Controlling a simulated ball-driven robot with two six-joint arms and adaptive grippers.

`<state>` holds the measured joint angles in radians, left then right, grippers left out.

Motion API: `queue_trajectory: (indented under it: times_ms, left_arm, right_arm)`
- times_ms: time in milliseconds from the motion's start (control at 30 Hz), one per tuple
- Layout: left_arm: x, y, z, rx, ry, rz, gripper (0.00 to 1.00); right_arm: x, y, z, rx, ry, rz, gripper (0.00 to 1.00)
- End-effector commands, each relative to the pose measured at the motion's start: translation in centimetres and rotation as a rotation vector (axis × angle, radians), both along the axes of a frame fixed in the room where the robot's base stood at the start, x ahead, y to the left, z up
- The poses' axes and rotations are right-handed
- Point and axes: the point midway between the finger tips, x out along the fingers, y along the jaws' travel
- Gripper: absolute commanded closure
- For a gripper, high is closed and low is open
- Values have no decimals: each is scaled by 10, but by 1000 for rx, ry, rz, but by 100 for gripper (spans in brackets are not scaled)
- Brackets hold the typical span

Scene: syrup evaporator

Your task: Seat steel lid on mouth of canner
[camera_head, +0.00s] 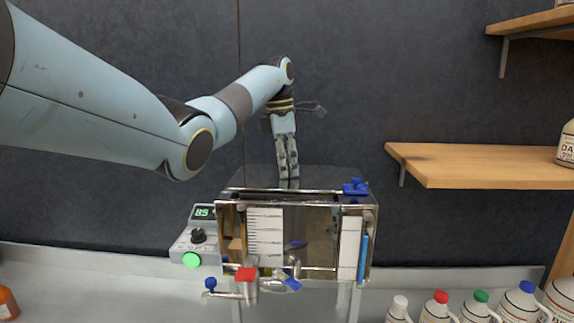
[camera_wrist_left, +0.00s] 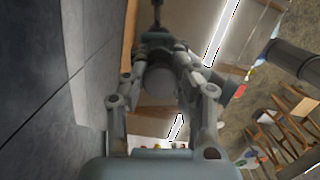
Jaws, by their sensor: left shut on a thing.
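The canner (camera_head: 328,262) is a shiny steel box on the counter, with a scale strip, a blue-lidded fitting and a tap on its front. My left gripper (camera_head: 289,178) comes down from above, right over the canner's top, its fingers close together and shut on the steel lid. The lid (camera_head: 325,178) appears as a dark, mirror-like sheet at the canner's top rim; whether it rests on the rim or hangs just above cannot be told. In the left wrist view, the gripper's fingers (camera_wrist_left: 163,108) frame a round grey shape, with bright reflections around it. My right gripper is not in view.
A control box (camera_head: 194,240) with a green display and button stands left of the canner. Several capped jugs (camera_head: 476,306) line the front right, and an orange bottle (camera_head: 7,302) stands far left. A wooden shelf (camera_head: 480,165) juts out at right.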

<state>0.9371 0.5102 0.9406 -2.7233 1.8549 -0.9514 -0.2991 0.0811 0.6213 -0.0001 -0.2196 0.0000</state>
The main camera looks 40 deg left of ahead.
Motion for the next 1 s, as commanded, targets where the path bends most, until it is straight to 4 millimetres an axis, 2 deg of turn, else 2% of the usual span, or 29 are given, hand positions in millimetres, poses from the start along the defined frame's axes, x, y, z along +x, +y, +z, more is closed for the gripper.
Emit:
queue_trajectory:
  times_ms: [567,1000]
  left_arm:
    - [-1,0,2,0,-1,0,100]
    - [-1,0,1,0,-1,0,100]
  right_arm:
    - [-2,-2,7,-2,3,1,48]
    - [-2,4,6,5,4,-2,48]
